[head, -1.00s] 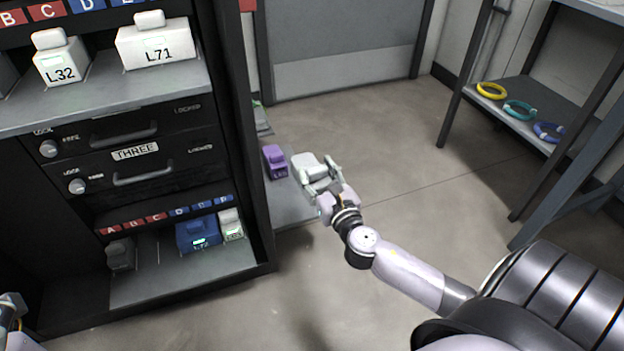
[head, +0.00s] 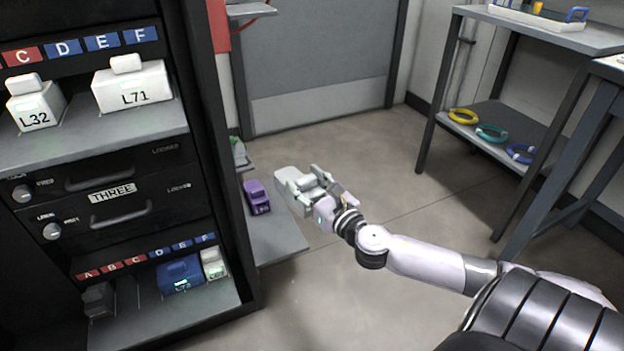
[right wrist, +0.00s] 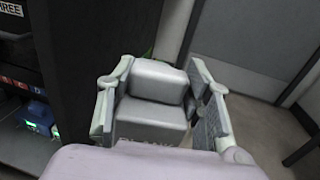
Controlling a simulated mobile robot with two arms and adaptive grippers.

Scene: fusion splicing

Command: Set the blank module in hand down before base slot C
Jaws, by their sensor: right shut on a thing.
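My right gripper (head: 306,184) is shut on a pale grey blank module (head: 287,178), held in the air to the right of the dark rack. In the right wrist view the blank module (right wrist: 156,92) sits between the two fingers, its lettering partly hidden. The base slots are in the lower bay of the rack, under small red and blue labels. The red base slot C label (head: 137,261) has bare grey shelf (head: 145,298) below it. My left gripper is not in view.
In the base bay, a dark module (head: 98,299) stands left, a blue module (head: 180,274) and a white module (head: 214,264) right. A purple module (head: 257,196) sits on a grey side shelf (head: 277,238) beside the rack. White modules L32 (head: 36,106) and L71 (head: 132,88) are above.

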